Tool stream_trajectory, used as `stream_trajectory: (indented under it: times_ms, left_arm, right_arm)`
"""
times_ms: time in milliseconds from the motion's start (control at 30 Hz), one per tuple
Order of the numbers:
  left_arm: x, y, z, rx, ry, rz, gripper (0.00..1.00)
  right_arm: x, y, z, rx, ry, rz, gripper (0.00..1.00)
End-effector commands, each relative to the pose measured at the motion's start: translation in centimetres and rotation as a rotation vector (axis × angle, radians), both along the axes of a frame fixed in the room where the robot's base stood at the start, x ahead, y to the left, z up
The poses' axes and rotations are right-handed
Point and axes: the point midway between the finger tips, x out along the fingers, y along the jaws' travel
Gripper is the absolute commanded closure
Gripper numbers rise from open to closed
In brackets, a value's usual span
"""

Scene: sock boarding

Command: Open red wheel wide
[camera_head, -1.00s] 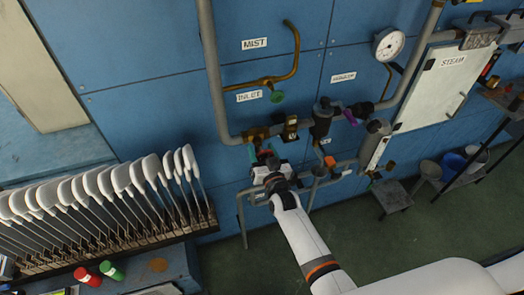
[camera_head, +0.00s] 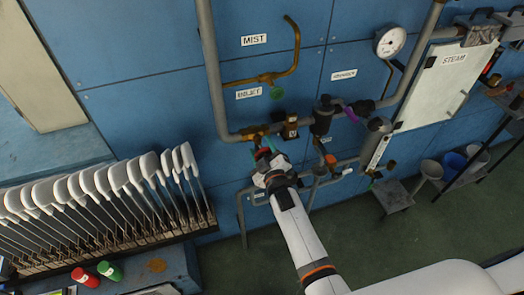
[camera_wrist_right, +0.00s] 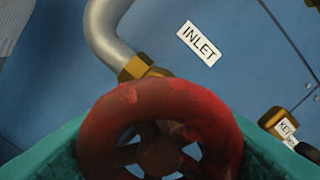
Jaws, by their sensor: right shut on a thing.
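The red wheel (camera_wrist_right: 160,96) fills the lower middle of the right wrist view, in front of a brass fitting on the grey inlet pipe. Its spokes and hub show, and its lower rim is cut off by the frame. My right gripper (camera_head: 261,151) is at the wheel, below the brass valve in the head view, and hides most of it there. Its teal fingers (camera_wrist_right: 160,150) lie on both sides of the wheel, shut on it. My left gripper is not in view.
A green wheel (camera_head: 276,95) is on the brass mist pipe above. A key-tagged brass part (camera_wrist_right: 285,124) is right of the wheel. A dark filter (camera_head: 322,118) and a gauge (camera_head: 390,42) are further right. A rack of white sock boards (camera_head: 100,190) stands left.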

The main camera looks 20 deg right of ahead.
Motion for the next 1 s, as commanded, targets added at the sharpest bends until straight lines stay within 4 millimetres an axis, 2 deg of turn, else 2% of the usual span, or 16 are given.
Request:
stream_trajectory:
  times_ms: [700,1000]
  left_arm:
    - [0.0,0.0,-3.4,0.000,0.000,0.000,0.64]
    - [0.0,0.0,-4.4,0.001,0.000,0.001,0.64]
  right_arm:
    - [-0.1,0.0,-0.4,-0.679,-0.020,0.001,0.68]
    - [-0.1,0.0,-0.3,-0.915,-0.028,0.001,0.68]
